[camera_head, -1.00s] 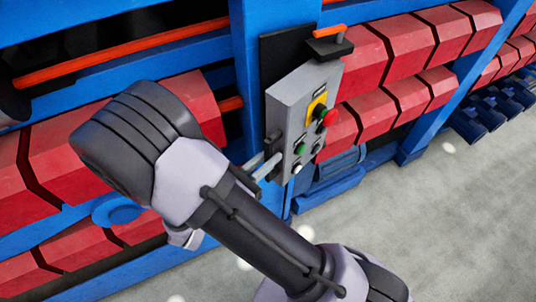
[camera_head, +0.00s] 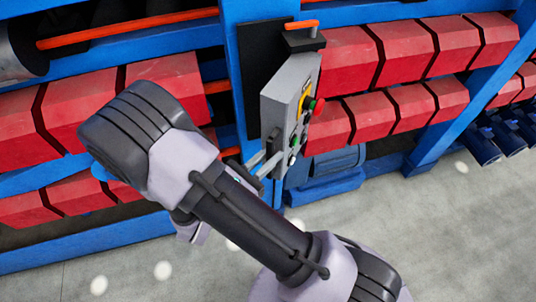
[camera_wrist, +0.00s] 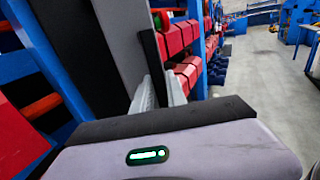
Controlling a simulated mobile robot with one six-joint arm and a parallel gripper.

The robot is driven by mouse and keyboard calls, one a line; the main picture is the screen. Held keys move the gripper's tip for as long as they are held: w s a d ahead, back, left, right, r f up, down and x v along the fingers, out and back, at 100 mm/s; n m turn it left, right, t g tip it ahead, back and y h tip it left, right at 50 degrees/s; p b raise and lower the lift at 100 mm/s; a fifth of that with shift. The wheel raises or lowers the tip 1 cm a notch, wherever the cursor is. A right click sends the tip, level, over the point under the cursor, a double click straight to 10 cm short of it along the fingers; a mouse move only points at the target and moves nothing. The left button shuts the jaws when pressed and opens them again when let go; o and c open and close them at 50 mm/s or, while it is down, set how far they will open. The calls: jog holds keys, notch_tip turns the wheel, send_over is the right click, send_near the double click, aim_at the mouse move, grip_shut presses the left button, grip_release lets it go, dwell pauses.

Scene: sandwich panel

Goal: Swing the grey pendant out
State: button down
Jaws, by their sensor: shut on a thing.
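The grey pendant (camera_head: 283,100) is a box with coloured buttons on its face. It hangs at the blue upright in front of a black plate (camera_head: 255,72), its face turned to the right and seen at a steep angle. My gripper (camera_head: 265,165) is at the pendant's lower left side, shut on its dark edge handle; the arm partly hides the contact. In the wrist view, both fingers of my gripper (camera_wrist: 160,92) reach up to the black handle (camera_wrist: 154,60) beside the grey pendant panel (camera_wrist: 118,42).
A black bracket with an orange bar (camera_head: 302,24) sits above the pendant. Red blocks (camera_head: 402,52) line the blue frame (camera_head: 435,125) on both sides. The grey floor (camera_head: 430,230) is clear at the lower right.

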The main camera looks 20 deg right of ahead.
jog(key=shift+s+d, duration=0.1)
jog(key=c, duration=1.7)
grip_release()
jog(key=o, duration=0.3)
jog(key=shift+s+d, duration=0.15)
jog(key=v, duration=1.7)
jog(key=shift+a, duration=0.25)
